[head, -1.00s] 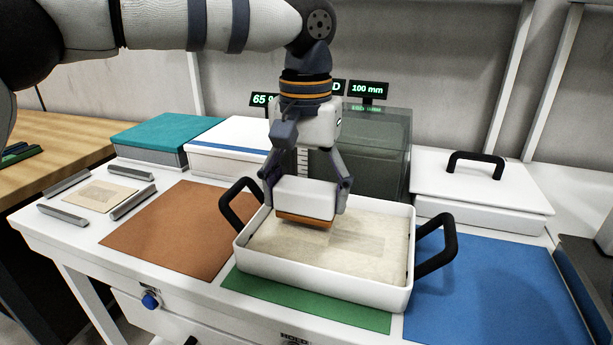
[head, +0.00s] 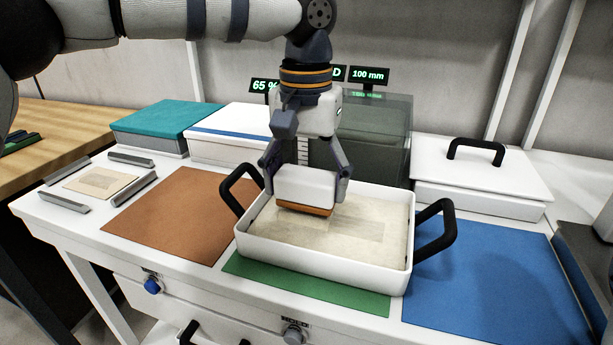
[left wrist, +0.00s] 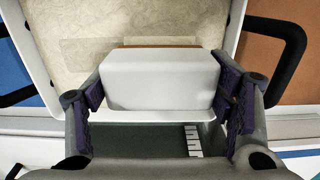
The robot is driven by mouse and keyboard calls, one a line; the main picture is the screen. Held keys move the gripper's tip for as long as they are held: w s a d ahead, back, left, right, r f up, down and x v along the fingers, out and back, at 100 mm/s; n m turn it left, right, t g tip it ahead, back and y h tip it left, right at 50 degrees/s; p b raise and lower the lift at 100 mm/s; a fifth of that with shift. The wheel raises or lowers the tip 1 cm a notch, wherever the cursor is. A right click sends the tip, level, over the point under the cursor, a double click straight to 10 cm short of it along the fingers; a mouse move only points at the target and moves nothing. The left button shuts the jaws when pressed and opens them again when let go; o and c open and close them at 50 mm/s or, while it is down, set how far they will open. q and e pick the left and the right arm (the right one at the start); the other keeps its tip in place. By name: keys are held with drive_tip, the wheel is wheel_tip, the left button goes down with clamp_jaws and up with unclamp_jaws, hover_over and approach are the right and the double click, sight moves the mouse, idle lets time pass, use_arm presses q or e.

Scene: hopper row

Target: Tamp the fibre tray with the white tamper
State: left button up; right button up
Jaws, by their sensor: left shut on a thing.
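The fibre tray (head: 325,268) is a white tray with black side handles, holding pale fibre (head: 375,232) that fills its floor. It stands on the green mat. My left gripper (head: 305,180) is shut on the white tamper (head: 304,187), a white block with an orange-brown base. The tamper is over the tray's back left part, low at the fibre; I cannot tell whether it touches. The left wrist view shows the tamper (left wrist: 160,80) between both finger pads, with the fibre (left wrist: 75,45) beyond it. A faint rectangular patch shows on the fibre beside the tamper. My right gripper is not in view.
A brown mat (head: 180,215) lies left of the tray, a blue mat (head: 490,285) right. Behind stand a grey translucent hopper (head: 378,145), a white lidded box (head: 480,180) and a teal-topped box (head: 165,122). Grey bars surround a small sheet (head: 100,185) at left.

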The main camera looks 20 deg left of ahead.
use_arm(q)
drive_tip(key=shift+f, duration=1.15)
drive_tip(key=shift+f, duration=0.1)
idle(0.3)
drive_tip(key=shift+r, duration=3.55)
